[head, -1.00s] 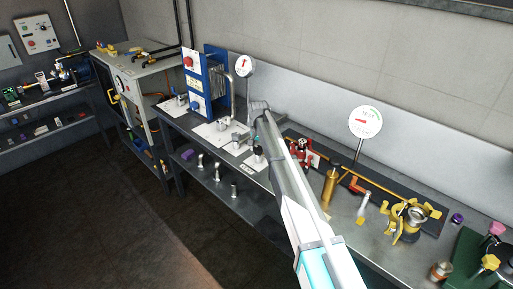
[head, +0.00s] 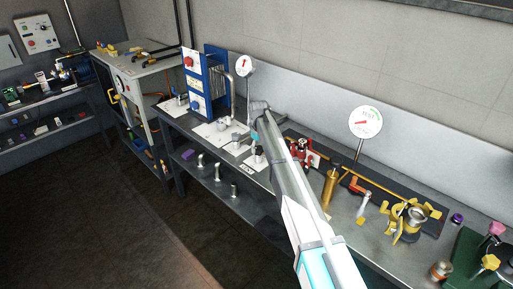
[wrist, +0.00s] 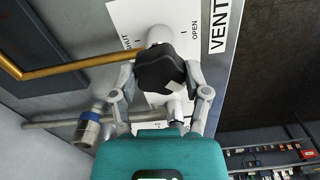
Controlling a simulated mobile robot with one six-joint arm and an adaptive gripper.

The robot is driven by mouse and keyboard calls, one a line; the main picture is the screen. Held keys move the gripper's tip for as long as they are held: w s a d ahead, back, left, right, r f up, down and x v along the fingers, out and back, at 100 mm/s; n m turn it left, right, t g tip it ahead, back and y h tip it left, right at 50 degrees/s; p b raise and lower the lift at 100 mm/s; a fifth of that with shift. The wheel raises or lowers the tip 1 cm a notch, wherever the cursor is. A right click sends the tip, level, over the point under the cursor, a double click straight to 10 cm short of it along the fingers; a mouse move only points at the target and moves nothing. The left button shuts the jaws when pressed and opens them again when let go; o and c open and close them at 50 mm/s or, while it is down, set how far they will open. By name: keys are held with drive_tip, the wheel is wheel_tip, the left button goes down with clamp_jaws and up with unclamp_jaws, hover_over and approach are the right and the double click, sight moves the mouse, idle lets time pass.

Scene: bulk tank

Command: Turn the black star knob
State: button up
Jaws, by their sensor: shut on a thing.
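The black star knob (wrist: 160,68) is in the middle of the wrist view, on a pale valve body over a white plate (wrist: 133,18). The plate reads OPEN on the right; a partly covered word, apparently SHUT, is on the left. My gripper (wrist: 161,80) has one finger on each side of the knob and is shut on it. In the head view the knob (head: 258,151) is a small dark shape below the end of my arm. My fingers are hard to make out there.
A VENT label (wrist: 218,25) lies beside the plate. A brass pipe (wrist: 75,65) runs in from the left. On the bench, a red valve (head: 302,150) and a brass cylinder (head: 330,187) stand right of the knob; a blue plate unit (head: 205,85) stands behind left.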

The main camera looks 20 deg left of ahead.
drive_tip(key=shift+w+d+n, duration=0.1)
drive_tip(key=shift+w+n, duration=0.05)
drive_tip(key=shift+n, duration=0.5)
drive_tip(key=shift+w+d+n, duration=0.1)
drive_tip(key=shift+w+n, duration=0.05)
drive_tip(key=shift+n, duration=0.5)
drive_tip(key=o, duration=1.1)
drive_tip(key=shift+w+f, duration=0.15)
drive_tip(key=shift+o, duration=0.2)
drive_tip(key=shift+a, duration=0.1)
drive_tip(key=shift+s, duration=0.2)
drive_tip(key=shift+s, duration=0.1)
